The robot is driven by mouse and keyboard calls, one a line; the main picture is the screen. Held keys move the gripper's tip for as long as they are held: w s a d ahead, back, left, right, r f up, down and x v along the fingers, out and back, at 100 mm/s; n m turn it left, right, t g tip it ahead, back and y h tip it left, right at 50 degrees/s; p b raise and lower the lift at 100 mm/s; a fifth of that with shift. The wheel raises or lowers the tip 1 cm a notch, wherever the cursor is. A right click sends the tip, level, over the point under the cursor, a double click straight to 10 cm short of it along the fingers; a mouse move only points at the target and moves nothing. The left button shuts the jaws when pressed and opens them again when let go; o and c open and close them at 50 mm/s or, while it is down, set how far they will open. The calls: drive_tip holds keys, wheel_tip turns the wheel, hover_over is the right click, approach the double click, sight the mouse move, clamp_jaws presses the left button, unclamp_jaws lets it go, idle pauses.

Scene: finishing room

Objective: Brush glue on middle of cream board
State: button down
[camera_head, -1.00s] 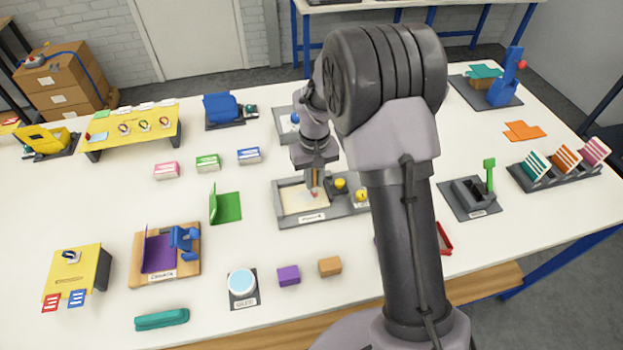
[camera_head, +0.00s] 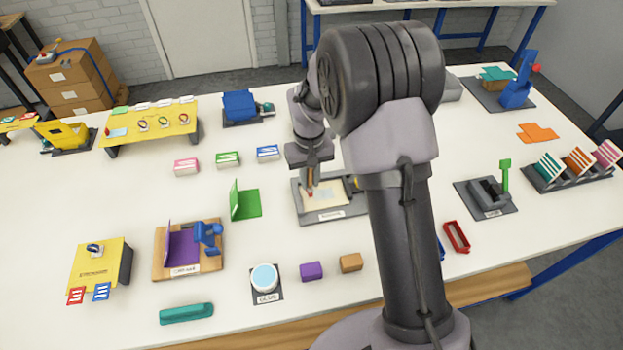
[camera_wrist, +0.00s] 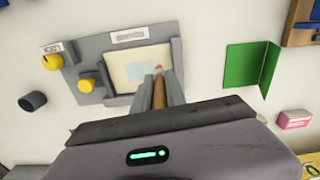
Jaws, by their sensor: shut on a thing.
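The cream board (camera_head: 337,203) lies in a grey fixture (camera_head: 361,208) with raised edges near the middle of the table. It also shows in the wrist view (camera_wrist: 120,72), with a pale blue patch on its middle. My gripper (camera_wrist: 157,90) is shut on a brush (camera_wrist: 158,88) with a brown handle and a reddish tip. In the head view the brush (camera_head: 310,187) is over the board's left part. In the wrist view its tip is by the patch's right edge. I cannot tell whether it touches the board. A glue pot (camera_head: 265,277) with pale blue contents stands at the front.
Yellow knobs (camera_wrist: 87,85) stand on the fixture's side, and a dark cup (camera_wrist: 33,102) is beside it. A green folded stand (camera_head: 246,204) is left of the fixture. Purple (camera_head: 311,271) and orange (camera_head: 351,262) blocks lie in front. My arm hides table at right.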

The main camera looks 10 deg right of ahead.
drive_tip(key=shift+d+r+p, duration=0.15)
drive_tip(key=shift+r+p, duration=0.15)
drive_tip(key=shift+r, duration=0.3)
drive_tip(key=shift+d+r+p, duration=0.15)
drive_tip(key=shift+r+p, duration=0.1)
drive_tip(key=shift+r, duration=0.35)
drive_tip(key=shift+r+p, duration=1.65)
drive_tip(key=shift+r, duration=0.6)
drive_tip(key=shift+a+f, duration=0.1)
drive_tip(key=shift+a, duration=0.05)
